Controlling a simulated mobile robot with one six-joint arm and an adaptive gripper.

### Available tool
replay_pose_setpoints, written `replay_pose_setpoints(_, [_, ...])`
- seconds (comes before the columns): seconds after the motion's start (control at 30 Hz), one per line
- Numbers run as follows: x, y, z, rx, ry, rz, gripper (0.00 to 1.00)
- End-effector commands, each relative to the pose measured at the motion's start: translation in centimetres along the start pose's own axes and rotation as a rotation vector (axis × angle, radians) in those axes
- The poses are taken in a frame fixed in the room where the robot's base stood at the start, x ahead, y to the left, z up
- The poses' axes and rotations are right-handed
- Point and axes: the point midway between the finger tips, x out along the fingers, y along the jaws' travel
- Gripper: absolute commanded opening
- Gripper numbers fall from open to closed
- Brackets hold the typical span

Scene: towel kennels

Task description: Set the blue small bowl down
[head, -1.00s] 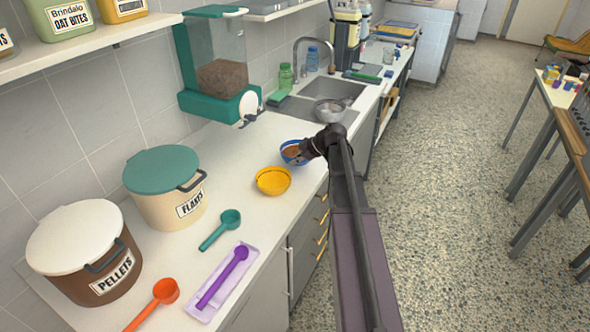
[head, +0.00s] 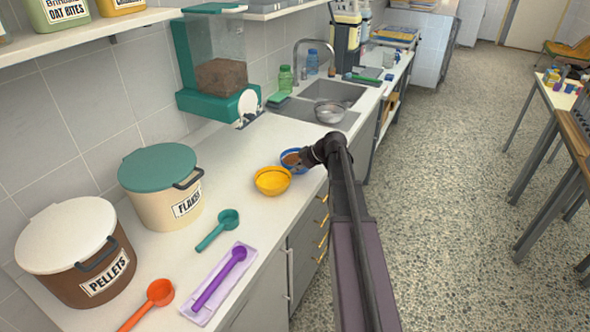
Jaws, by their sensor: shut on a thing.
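The blue small bowl (head: 291,154) holds brown food and is at the counter's right edge, just behind the yellow bowl. My gripper (head: 306,158) is shut on its right side, and my arm hides part of it. The bowl looks level. I cannot tell whether its base touches the counter (head: 232,180) or is slightly above it. The yellow bowl (head: 272,182) stands on the counter in front of the blue one and overlaps it in the view.
A teal dispenser (head: 215,104) stands behind to the left. Teal (head: 220,228), purple (head: 222,275) and orange (head: 150,300) scoops and the FLAKES (head: 165,195) and PELLETS (head: 95,265) tubs are at front left. Counter left of the bowls is clear.

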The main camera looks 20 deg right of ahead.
Motion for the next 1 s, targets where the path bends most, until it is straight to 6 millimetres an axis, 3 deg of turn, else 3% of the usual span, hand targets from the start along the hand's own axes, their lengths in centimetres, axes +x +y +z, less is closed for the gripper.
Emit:
replay_pose_setpoints(0.03, [0.1,0.0,0.1,0.0,0.0,0.0,0.0])
replay_pose_setpoints(0.1, [0.1,0.0,0.1,0.0,0.0,0.0,0.23])
replay_pose_setpoints(0.63, [-0.2,0.0,-0.1,0.0,0.0,0.0,0.23])
replay_pose_setpoints(1.0, [-3.3,0.0,-0.3,0.001,0.0,0.0,0.23])
